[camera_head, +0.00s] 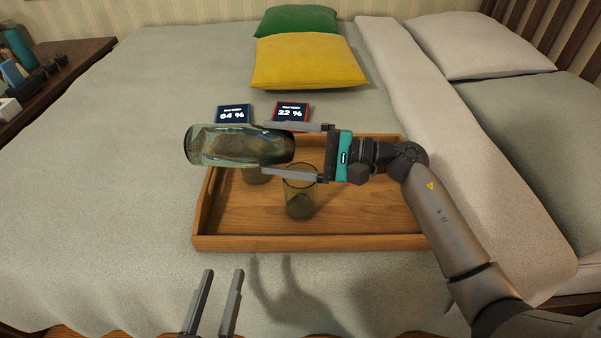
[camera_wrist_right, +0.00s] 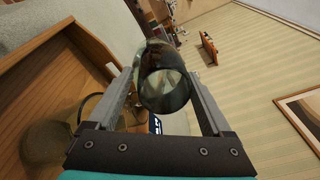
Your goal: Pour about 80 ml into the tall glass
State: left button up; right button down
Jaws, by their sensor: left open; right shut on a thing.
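My right gripper (camera_head: 268,148) is shut on a green glass vessel (camera_head: 225,145), held about level above the tray. In the wrist view the vessel (camera_wrist_right: 165,88) sits between the fingers; I cannot tell whether liquid leaves it. A clear greenish glass (camera_head: 300,198) stands upright on the wooden tray (camera_head: 320,243), below the right gripper. A second glass (camera_head: 256,175) stands behind and left of it, its upper part hidden by the vessel. I cannot tell which is taller. My left gripper (camera_head: 223,274) is open and empty in front of the tray.
Yellow (camera_head: 305,62) and green (camera_head: 298,20) cushions lie farther back. The bed is clear left of the tray. A cluttered wooden nightstand (camera_head: 50,80) is at the far left.

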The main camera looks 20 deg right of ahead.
jog(key=shift+w+r+y, duration=0.1)
jog(key=shift+r+y, duration=0.1)
jog(key=shift+y, duration=0.1)
dwell(0.9)
jog(key=shift+w+a+t, duration=0.15)
jog(key=shift+a+t, duration=0.1)
jog(key=shift+t, duration=0.05)
dwell(0.5)
